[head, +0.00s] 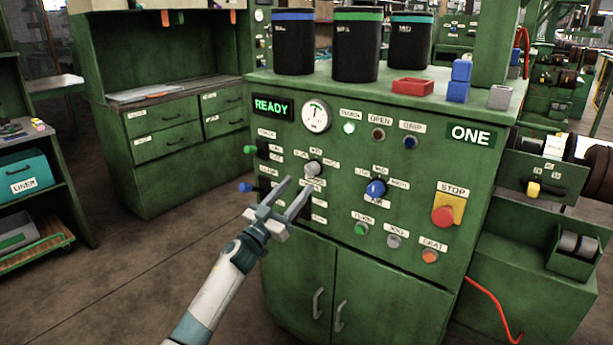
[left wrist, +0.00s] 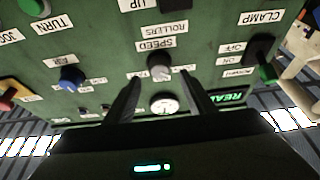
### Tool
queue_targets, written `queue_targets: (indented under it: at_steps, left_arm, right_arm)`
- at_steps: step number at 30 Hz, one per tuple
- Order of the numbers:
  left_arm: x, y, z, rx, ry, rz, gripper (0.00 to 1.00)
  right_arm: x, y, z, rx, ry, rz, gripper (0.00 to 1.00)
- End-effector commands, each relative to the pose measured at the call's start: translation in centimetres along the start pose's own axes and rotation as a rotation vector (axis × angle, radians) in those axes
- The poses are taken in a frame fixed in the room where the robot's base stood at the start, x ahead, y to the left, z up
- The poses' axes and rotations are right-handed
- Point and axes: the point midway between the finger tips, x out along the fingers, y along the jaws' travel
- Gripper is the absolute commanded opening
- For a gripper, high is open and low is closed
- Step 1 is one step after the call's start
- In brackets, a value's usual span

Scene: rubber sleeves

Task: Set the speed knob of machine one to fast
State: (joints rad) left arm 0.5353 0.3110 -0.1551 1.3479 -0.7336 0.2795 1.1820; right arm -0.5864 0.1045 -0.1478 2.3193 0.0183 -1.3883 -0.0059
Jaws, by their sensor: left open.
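The speed knob of machine one is a small grey knob (head: 313,168) on the green front panel, left of the blue knob. In the left wrist view, the picture is upside down and the grey knob (left wrist: 160,70) sits by the SPEED label. The small labels around it are too blurred to read, and I cannot tell its setting. My left gripper (head: 300,184) is open and empty, just in front of the panel. In the left wrist view its two dark fingers (left wrist: 161,76) point at the panel on either side of the knob. I cannot tell whether they touch it.
A blue knob (head: 376,188), a red stop button (head: 443,217) and a green-handled clamp switch (head: 251,150) share the panel. The display (head: 272,107) reads READY. Floor is clear at left.

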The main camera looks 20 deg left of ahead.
Motion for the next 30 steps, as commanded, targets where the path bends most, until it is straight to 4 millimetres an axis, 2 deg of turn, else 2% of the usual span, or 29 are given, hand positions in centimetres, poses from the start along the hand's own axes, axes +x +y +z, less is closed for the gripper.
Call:
queue_targets:
  at_steps: [3,9,15,24,25,30]
  left_arm:
    - [2.2,0.0,0.0,-0.001,0.002,0.0,0.5]
    - [4.7,0.0,0.0,-0.001,0.002,0.0,0.5]
    - [5.8,0.1,0.0,0.0,0.0,0.001,0.5]
    - [6.0,0.1,0.0,0.0,0.0,0.001,0.5]
    - [6.0,0.1,0.0,0.0,0.0,0.001,0.47]
    - [5.9,0.1,0.0,0.0,0.0,0.001,0.09]
  right_arm:
    - [0.2,-0.1,-0.1,0.0,0.009,-0.002,0.31]
    - [0.3,-0.3,-0.6,0.0,0.029,-0.008,0.31]
    - [0.3,-0.5,-0.6,-0.001,0.038,-0.013,0.31]
    - [0.3,-0.6,-0.6,-0.001,0.04,-0.014,0.31]
    - [0.3,-0.6,-0.6,-0.001,0.04,-0.014,0.31]
    - [0.3,-0.6,-0.5,-0.002,0.038,-0.014,0.31]
